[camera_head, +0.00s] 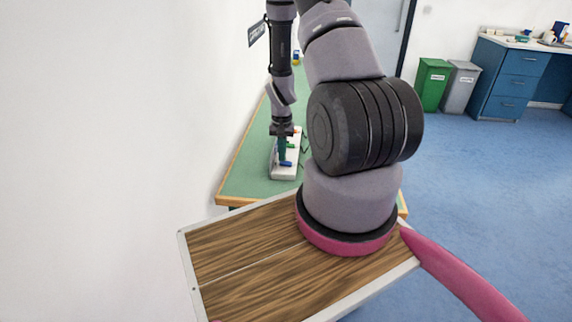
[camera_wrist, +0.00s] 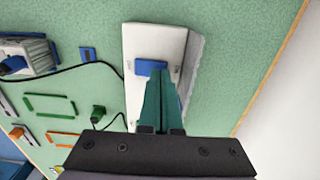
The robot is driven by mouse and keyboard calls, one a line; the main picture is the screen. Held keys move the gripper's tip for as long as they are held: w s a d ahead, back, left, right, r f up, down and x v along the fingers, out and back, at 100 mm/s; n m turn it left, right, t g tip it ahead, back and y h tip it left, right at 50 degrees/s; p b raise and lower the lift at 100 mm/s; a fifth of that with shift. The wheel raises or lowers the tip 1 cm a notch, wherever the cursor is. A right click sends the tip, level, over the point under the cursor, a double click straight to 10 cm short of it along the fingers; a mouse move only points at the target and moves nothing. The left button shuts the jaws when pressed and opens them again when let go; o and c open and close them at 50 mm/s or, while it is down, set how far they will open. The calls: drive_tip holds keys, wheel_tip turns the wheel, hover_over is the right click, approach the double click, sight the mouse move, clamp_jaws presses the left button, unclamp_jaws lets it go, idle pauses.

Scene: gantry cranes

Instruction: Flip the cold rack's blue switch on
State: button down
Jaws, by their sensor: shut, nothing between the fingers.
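A white switch block (camera_head: 286,172) lies on the green table, with a blue switch (camera_head: 286,164) at its near end and green and red parts further along. In the wrist view the white block (camera_wrist: 135,40) carries the blue switch (camera_wrist: 150,67) on its face. My gripper (camera_head: 282,160) points down over the block, close to the blue switch. Its teal fingers (camera_wrist: 158,85) are together and empty, with the tips at the lower edge of the blue switch in the picture. I cannot tell whether they touch it, or which way it is set. The fingers hide part of the block.
The green table (camera_head: 240,180) runs along a white wall on the left. In the wrist view a grey device (camera_wrist: 28,58), a black cable, a small blue piece (camera_wrist: 88,54) and green and orange outlines lie left of the block. Bare table is right of it.

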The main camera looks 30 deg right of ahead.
drive_tip(key=shift+f, duration=0.45)
drive_tip(key=shift+r, duration=3.45)
